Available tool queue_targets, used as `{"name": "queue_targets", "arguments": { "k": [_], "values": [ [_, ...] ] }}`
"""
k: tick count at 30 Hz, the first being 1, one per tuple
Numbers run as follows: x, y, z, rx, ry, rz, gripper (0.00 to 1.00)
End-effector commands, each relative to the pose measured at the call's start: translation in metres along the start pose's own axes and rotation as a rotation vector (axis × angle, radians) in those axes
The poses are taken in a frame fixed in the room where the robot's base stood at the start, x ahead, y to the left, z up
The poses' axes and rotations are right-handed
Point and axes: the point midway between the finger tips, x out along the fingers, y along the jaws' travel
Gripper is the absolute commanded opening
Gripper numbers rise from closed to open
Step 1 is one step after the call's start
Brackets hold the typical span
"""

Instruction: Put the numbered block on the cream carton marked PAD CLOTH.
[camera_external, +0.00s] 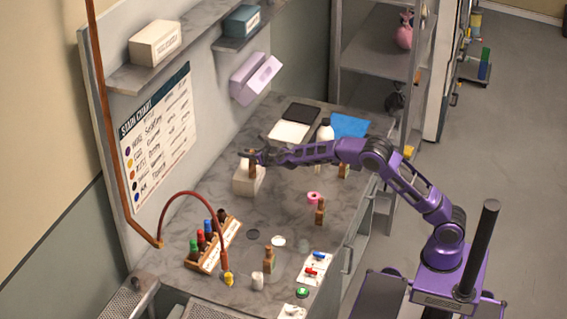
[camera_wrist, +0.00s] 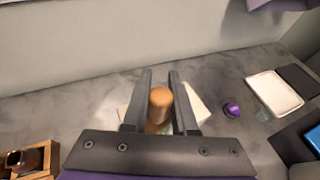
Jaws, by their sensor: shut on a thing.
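My gripper (camera_external: 251,155) is shut on a brown, round-topped piece, which I take for the numbered block (camera_wrist: 159,98); no number is legible. In the wrist view its top stands between the two fingers. It is upright over a cream carton (camera_external: 244,187) on the worktop near the wall. The carton's pale top (camera_wrist: 196,103) shows partly behind the fingers. I cannot tell whether the block touches the carton. The carton's lettering is not readable. Another cream carton (camera_external: 155,43) sits on the upper wall shelf.
Similar brown pieces stand on the marble worktop, one at the middle (camera_external: 320,212) and one in front (camera_external: 268,262). A wooden rack of bottles (camera_external: 213,252) is at the left.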

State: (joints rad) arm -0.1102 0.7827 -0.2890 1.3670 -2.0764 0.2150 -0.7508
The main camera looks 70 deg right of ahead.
Motion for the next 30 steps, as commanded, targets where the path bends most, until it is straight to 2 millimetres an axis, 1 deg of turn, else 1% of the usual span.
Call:
{"name": "queue_targets", "arguments": {
  "k": [3, 4, 6, 9, 17, 21, 23, 26, 30],
  "values": [
    [0.002, 0.0, -0.004, 0.0, -0.001, 0.0, 0.0],
    [0.001, 0.0, -0.003, 0.0, -0.001, 0.0, 0.28],
    [0.001, 0.0, -0.002, 0.0, 0.0, 0.0, 0.4],
    [0.001, 0.0, -0.002, 0.0, 0.0, 0.0, 0.56],
    [0.001, 0.0, -0.002, 0.0, 0.0, 0.0, 0.56],
    [-0.002, 0.0, 0.002, 0.0, 0.0, 0.0, 0.56],
    [-0.007, 0.0, 0.001, 0.002, -0.002, 0.0, 0.56],
    [-0.021, 0.0, 0.0, 0.003, -0.002, -0.001, 0.56],
    [-0.048, 0.001, 0.001, 0.002, -0.002, 0.001, 0.56]
  ]
}}
